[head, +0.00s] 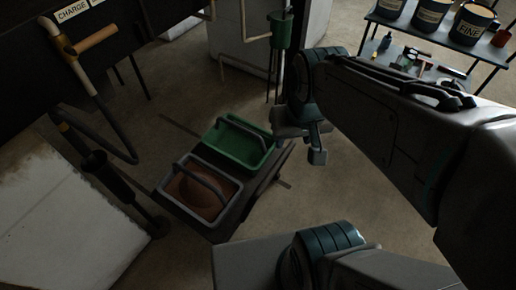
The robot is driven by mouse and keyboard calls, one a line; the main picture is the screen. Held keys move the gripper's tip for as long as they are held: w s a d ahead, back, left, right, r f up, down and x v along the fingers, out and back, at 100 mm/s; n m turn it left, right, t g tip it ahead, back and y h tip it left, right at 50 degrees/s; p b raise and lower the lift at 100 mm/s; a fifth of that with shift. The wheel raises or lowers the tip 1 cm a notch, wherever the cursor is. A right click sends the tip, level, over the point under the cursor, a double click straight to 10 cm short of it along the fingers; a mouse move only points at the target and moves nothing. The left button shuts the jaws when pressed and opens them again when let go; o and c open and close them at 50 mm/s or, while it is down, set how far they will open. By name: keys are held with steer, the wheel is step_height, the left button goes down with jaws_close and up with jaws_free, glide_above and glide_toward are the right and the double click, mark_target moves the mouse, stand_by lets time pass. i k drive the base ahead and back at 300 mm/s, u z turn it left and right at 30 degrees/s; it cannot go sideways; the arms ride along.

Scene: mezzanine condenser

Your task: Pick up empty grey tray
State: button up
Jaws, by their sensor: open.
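A grey tray (232,183) with a dark arched handle sits on a low dark stand in the middle of the head view. Brown material (192,194) shows inside it, so it does not look empty. A green tray (262,132) with a handle sits just behind it and to its right, and its visible inside looks bare. My gripper (303,143) hangs to the right of the green tray, apart from both trays. It is open with nothing seen in it. Its far finger is hard to make out.
The dark stand (218,231) has bare floor to its right. A dark hopper with a pipe (82,75) and a pale panel (65,215) crowd the left. A green cylinder (281,30) stands behind. Shelves with labelled tubs (432,15) are at upper right.

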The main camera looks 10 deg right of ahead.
mark_target(205, 192)
steer(key=u, duration=0.55)
steer(key=k, duration=0.65)
steer(key=u, duration=0.8)
steer(key=i, duration=1.4)
steer(key=z, duration=0.5)
